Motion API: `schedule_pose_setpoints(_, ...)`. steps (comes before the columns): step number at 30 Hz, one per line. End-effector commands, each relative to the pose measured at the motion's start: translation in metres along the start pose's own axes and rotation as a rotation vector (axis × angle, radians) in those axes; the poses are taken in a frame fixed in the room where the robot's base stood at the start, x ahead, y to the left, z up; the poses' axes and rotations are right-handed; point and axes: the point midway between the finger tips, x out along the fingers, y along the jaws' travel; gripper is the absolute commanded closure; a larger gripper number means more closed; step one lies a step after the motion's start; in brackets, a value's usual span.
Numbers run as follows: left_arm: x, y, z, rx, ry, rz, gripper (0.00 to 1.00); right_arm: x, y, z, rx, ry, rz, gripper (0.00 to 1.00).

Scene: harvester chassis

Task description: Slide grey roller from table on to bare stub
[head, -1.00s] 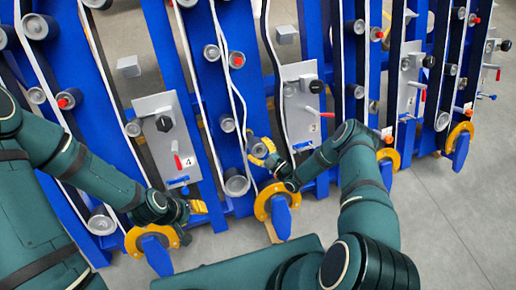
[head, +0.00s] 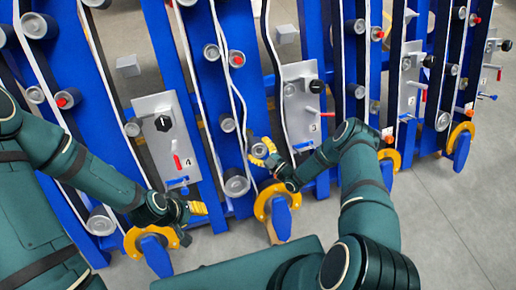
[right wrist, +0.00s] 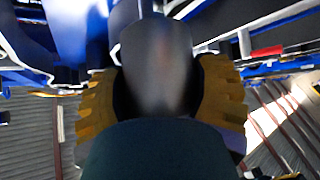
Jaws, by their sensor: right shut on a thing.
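My right gripper (head: 268,155) has yellow fingers and is shut on the grey roller (head: 258,150), in front of a blue upright. In the right wrist view the roller (right wrist: 158,60) fills the space between the two yellow fingers, blurred and close. A bare stub cannot be made out clearly; the area behind the roller is partly hidden by it and the gripper. My left gripper (head: 198,208) is low at the left, near a yellow ring; its fingers are too small to tell whether they are open. No table is seen.
Blue uprights carry several mounted rollers, such as one (head: 236,183) just below my right gripper, and white belts. Grey control plates (head: 168,140) with knobs and levers stand between them. Yellow rings (head: 272,203) with blue tabs line the front. Grey floor is free at right.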

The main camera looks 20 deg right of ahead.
Motion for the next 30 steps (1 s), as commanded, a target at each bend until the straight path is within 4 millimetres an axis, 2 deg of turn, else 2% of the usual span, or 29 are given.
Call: schedule_pose_setpoints(30, 0.008, -0.003, 0.001, 0.000, 0.000, 0.000, 0.53, 0.025, 0.000, 0.025, -0.001, 0.003, 0.002, 0.77)
